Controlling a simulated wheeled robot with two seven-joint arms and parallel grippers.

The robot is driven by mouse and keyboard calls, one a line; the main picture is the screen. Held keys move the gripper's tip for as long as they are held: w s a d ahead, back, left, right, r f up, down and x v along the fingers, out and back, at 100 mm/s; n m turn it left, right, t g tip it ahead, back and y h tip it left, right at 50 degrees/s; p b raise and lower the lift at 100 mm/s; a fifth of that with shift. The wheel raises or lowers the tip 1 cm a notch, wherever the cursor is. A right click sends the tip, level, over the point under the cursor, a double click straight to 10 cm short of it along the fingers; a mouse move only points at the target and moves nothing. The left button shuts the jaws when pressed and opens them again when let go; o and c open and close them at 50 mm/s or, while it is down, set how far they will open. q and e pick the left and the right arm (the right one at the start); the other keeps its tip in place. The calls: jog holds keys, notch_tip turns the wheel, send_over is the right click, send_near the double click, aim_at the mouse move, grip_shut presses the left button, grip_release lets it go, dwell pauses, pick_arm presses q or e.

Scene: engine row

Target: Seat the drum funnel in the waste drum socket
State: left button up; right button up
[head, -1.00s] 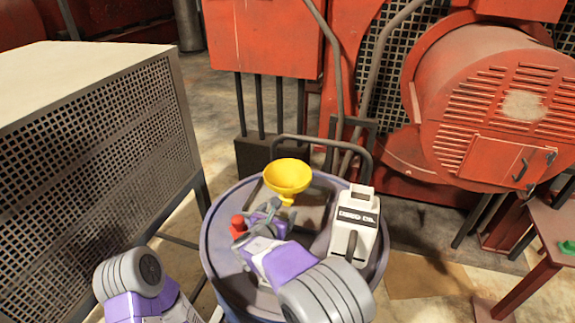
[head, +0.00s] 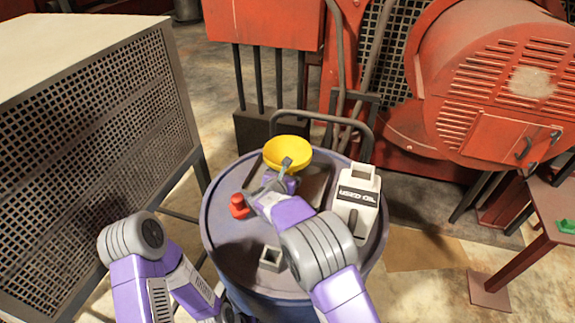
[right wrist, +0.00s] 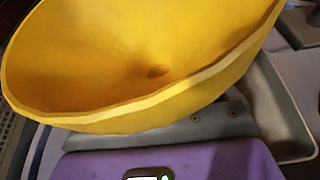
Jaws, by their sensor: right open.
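The yellow drum funnel (head: 286,150) stands, bowl up, at the far side of the blue drum's lid (head: 232,240). My right gripper (head: 284,170) is open at the near side of the funnel, with its lower part hidden behind the hand. In the right wrist view the funnel (right wrist: 150,65) fills the picture just above the purple hand; the fingertips are hidden there, so contact cannot be told. A small grey square socket (head: 271,258) is on the near part of the lid, apparently empty. My left arm is at the lower left; its gripper is not visible.
A white used oil can (head: 357,205) stands right of my right arm on the lid. A red cap-like piece (head: 239,206) is at the left. A grey handle rail (head: 320,118) rises behind the drum. A mesh-sided cabinet (head: 100,140) stands left.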

jog(key=c, duration=1.2)
